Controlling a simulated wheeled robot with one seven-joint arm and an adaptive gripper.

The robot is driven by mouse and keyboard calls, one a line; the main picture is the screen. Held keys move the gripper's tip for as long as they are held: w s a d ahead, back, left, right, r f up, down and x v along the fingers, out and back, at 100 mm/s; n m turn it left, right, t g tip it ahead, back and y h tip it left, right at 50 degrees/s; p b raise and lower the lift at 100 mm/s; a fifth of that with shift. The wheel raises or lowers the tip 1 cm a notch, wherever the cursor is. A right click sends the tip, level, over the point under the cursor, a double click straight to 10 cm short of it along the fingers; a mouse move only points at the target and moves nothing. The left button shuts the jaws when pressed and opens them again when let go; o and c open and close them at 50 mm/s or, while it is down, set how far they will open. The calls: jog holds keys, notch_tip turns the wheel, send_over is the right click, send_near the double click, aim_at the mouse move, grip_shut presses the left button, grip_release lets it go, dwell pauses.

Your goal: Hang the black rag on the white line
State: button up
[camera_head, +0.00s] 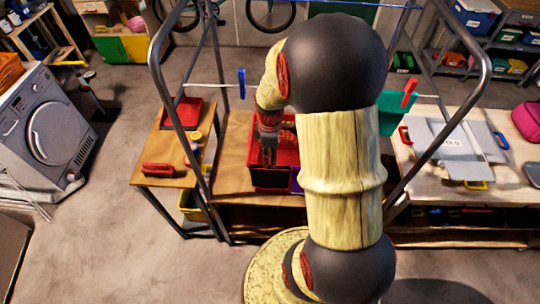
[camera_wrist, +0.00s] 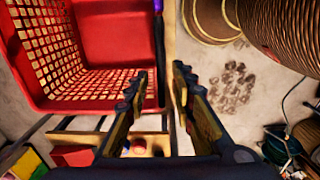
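The white line (camera_head: 205,85) runs across the metal rack, passing behind my arm. A blue clothespin (camera_head: 241,84) is on its left part. A teal cloth (camera_head: 393,115) hangs on its right part, with a red clothespin (camera_head: 409,93). My gripper (camera_head: 268,156) points down at the red basket (camera_head: 270,179), below the line. The visible basket interior looks empty.
The rack's metal posts (camera_head: 168,95) stand around my arm. A wooden table (camera_head: 160,145) holds a red brush (camera_head: 161,169) and a red box. A right table (camera_head: 430,165) carries grey-white panels. A washing machine (camera_head: 48,130) stands left, with open floor between.

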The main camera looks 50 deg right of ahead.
jog(key=shift+f+b, duration=1.95)
jog(key=shift+f, duration=1.4)
jog(key=c, duration=0.3)
grip_shut()
jog(key=shift+r, duration=0.15)
jog(key=shift+r+p, duration=3.2)
jog(key=shift+r, duration=0.9)
jog(key=shift+w, duration=0.1)
